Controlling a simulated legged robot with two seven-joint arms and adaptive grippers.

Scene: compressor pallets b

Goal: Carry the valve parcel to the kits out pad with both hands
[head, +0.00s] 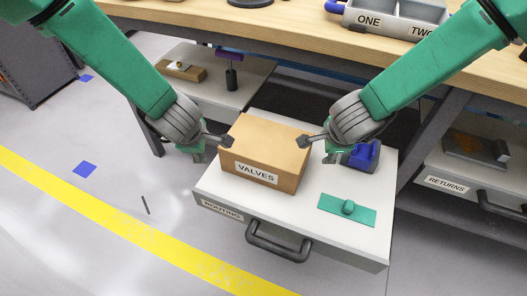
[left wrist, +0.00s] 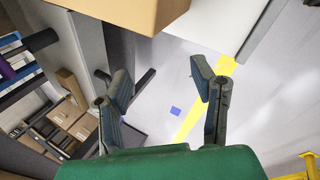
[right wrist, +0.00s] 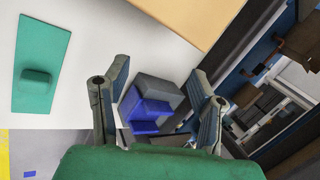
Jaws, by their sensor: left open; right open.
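My left gripper (head: 213,148) is open at the parcel's left side. My right gripper (head: 318,148) is open at its right side. In the left wrist view my left fingers (left wrist: 160,88) have nothing between them. Whether either gripper touches the parcel is unclear. I cannot make out the kits out pad.
A blue and grey item (head: 363,156) and a green plate with a knob (head: 347,210) lie right of the parcel. The workbench (head: 290,45) with a grey bin (head: 390,20) stands behind. A RETURNS drawer (head: 450,184) is at right. Floor with a yellow line (head: 130,226) is open at left.

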